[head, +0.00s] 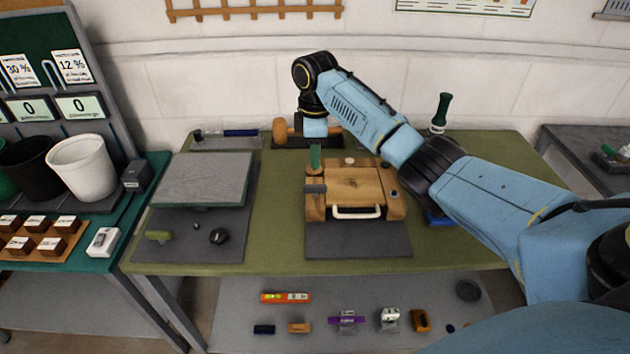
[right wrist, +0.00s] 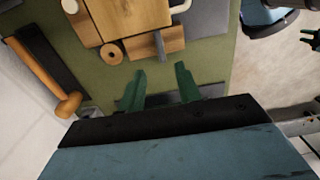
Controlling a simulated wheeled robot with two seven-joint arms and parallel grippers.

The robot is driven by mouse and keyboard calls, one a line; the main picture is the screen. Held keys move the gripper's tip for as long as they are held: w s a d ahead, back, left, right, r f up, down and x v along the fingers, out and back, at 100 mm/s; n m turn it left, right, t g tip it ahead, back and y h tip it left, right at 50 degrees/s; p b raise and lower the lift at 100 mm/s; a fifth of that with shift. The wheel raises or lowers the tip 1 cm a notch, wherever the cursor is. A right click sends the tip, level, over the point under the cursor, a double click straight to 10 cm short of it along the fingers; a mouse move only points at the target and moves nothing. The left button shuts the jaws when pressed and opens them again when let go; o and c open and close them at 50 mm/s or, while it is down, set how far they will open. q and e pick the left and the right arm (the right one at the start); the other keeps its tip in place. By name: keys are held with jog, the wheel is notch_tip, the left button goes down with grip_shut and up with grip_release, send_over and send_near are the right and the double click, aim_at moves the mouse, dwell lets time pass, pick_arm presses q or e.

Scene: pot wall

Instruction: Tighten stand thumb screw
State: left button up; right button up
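The wooden stand (head: 355,185), a box-like block with a white front handle (head: 357,212), sits on a dark mat. A flat grey tab (head: 315,188), which looks like the thumb screw, sticks out from its left side; it also shows in the right wrist view (right wrist: 160,45). My right gripper (head: 316,155) hangs over the stand's left side. In the right wrist view its two green fingers (right wrist: 160,86) are spread apart, with nothing between them, just short of the tab. My left gripper (right wrist: 311,38) shows small at the right edge of that view, its fingers apart.
A wooden mallet (head: 280,130) lies on a dark tray behind. A grey plate (head: 203,180) and a black knob (head: 218,236) are on the left of the green table (head: 275,240). A dark green-handled tool (head: 441,110) stands at the back right. Small items lie on the lower shelf.

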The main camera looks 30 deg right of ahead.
aim_at(315, 185)
notch_tip(315, 185, down, 9)
jog(key=shift+f+b, duration=0.15)
jog(key=shift+b, duration=0.15)
grip_shut()
